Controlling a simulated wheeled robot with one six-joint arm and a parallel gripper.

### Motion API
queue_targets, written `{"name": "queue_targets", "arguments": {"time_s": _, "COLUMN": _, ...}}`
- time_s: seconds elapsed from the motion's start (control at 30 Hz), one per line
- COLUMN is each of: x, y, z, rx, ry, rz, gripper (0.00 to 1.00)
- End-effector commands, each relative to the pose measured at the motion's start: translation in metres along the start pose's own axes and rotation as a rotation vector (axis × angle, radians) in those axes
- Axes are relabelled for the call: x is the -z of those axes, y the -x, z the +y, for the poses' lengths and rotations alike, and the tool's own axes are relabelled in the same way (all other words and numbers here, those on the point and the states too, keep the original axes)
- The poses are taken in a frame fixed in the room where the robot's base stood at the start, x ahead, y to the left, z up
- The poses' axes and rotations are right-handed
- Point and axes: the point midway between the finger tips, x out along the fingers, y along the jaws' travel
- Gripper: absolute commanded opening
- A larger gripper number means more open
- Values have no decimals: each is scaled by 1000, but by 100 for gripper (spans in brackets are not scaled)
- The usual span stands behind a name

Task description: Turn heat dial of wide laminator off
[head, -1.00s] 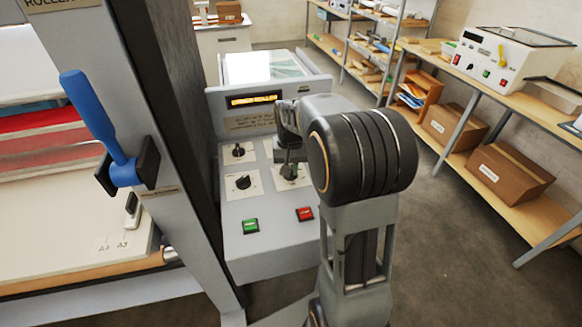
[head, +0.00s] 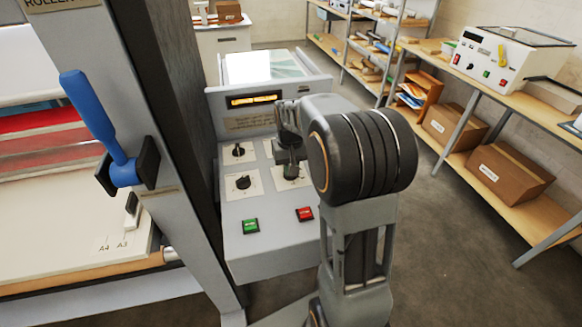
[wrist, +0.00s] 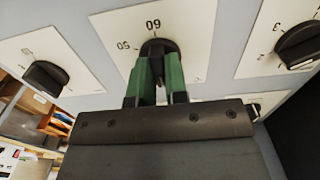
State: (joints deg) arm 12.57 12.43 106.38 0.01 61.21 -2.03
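The wide laminator's control panel (head: 265,205) is a grey box with several black dials on pale plates. My gripper (head: 290,168) reaches down onto the right-hand dial of the nearer row, mostly covering it in the head view. In the wrist view the green fingers of my gripper (wrist: 160,80) lie on either side of a black dial (wrist: 158,46) and look closed on it. Its plate (wrist: 197,25) carries marks that look like 50 and 60, partly hidden. The dial's pointer and any off mark cannot be made out.
A green button (head: 250,226) and a red button (head: 304,214) sit on the panel's near part. Other dials (head: 243,182) and (wrist: 46,77) are close beside my gripper. A lit display (head: 254,100) stands behind. A tall frame with a blue lever (head: 105,130) is at left.

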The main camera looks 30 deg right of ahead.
Motion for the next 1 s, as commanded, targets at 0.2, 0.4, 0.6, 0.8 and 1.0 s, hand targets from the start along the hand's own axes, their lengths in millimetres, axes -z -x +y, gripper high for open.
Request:
{"name": "queue_targets", "arguments": {"time_s": 0.2, "x": 0, "y": 0, "z": 0, "rx": 0, "ry": 1, "rz": 1, "gripper": 35}}
{"name": "queue_targets", "arguments": {"time_s": 0.4, "x": 0, "y": 0, "z": 0, "rx": 0, "ry": 0, "rz": 0, "gripper": 39}}
{"name": "queue_targets", "arguments": {"time_s": 0.6, "x": 0, "y": 7, "z": 0, "rx": 0, "ry": -1, "rz": 2, "gripper": 39}}
{"name": "queue_targets", "arguments": {"time_s": 0.8, "x": 1, "y": 41, "z": 0, "rx": 0, "ry": -1, "rz": 6, "gripper": 39}}
{"name": "queue_targets", "arguments": {"time_s": 1.0, "x": 0, "y": 83, "z": 0, "rx": 0, "ry": 0, "rz": 5, "gripper": 39}}
